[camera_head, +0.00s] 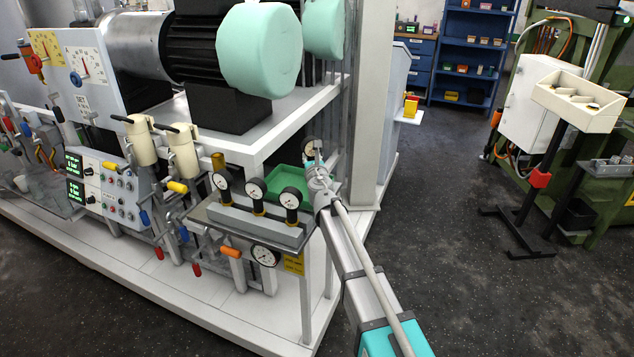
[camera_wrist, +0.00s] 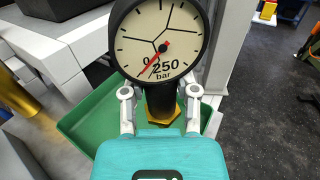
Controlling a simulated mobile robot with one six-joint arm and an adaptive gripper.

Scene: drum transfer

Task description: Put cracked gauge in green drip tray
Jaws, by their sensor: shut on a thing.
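The cracked gauge (camera_wrist: 160,42) fills the top of the wrist view. It has a white dial with dark crack-like lines, a red needle and "250 bar". Its black stem and brass fitting (camera_wrist: 163,135) run down between the fingers of my gripper (camera_wrist: 160,103), which is shut on the stem. The green drip tray (camera_wrist: 105,118) lies below and behind the gauge. In the head view the tray (camera_head: 287,178) sits behind the gauge rack, and my gripper (camera_head: 317,172) is at its right end. The fitting's lower end is hidden, so contact with the tray is unclear.
A grey rack (camera_head: 240,221) with three upright gauges (camera_head: 256,190) stands in front of the tray. The white machine frame (camera_head: 275,130) and motor are close behind and left. A white post (camera_head: 370,100) rises at the right. Open floor lies further right.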

